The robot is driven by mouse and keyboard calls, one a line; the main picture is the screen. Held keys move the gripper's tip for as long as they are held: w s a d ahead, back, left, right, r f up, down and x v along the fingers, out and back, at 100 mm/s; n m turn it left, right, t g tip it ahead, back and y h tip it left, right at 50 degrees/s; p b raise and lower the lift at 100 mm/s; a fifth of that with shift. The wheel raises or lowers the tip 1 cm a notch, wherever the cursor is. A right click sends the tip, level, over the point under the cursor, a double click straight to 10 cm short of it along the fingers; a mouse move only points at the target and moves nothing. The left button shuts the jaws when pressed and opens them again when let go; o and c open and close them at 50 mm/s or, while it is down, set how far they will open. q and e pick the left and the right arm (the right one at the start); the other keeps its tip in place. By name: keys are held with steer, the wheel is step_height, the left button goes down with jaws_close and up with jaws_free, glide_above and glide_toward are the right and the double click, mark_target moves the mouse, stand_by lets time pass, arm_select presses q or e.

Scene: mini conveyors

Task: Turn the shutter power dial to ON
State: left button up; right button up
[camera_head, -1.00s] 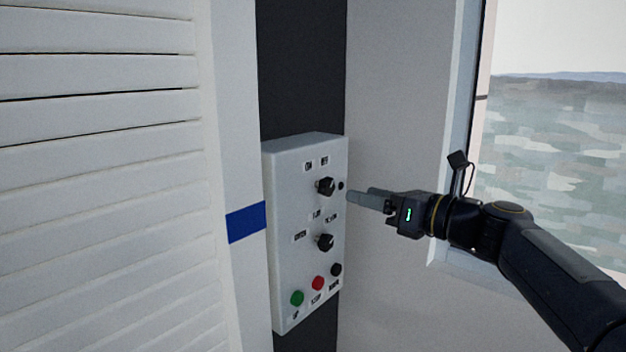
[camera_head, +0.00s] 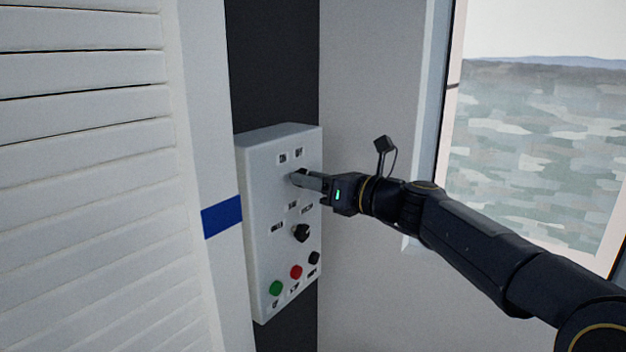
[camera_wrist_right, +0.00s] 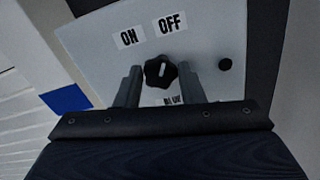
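The shutter power dial is a black lobed knob (camera_wrist_right: 160,72) with a white mark, below the ON label (camera_wrist_right: 129,37) and the OFF label (camera_wrist_right: 170,23) in the right wrist view. Its white mark points up, tilted slightly toward OFF. My right gripper (camera_wrist_right: 158,80) is open, with one finger on each side of the knob; a gap shows on both sides. In the head view the right gripper (camera_head: 299,179) reaches the upper part of the white control box (camera_head: 258,190), and its fingers mostly hide the dial. My left gripper is not in view.
Below on the box are a second black dial (camera_head: 301,233), a green button (camera_head: 276,288), a red button (camera_head: 296,272) and a black button (camera_head: 314,258). A white slatted shutter (camera_head: 80,200) stands left. A window (camera_head: 540,150) is at the right.

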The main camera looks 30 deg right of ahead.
steer(key=c, duration=0.5)
steer(key=shift+a+f+n+b, duration=0.1)
steer(key=shift+n+b, duration=2)
steer(key=shift+n, duration=0.9)
steer(key=shift+a+n+b, duration=0.1)
steer(key=shift+n+b, duration=1.95)
steer(key=shift+n, duration=0.95)
steer(key=o, duration=1)
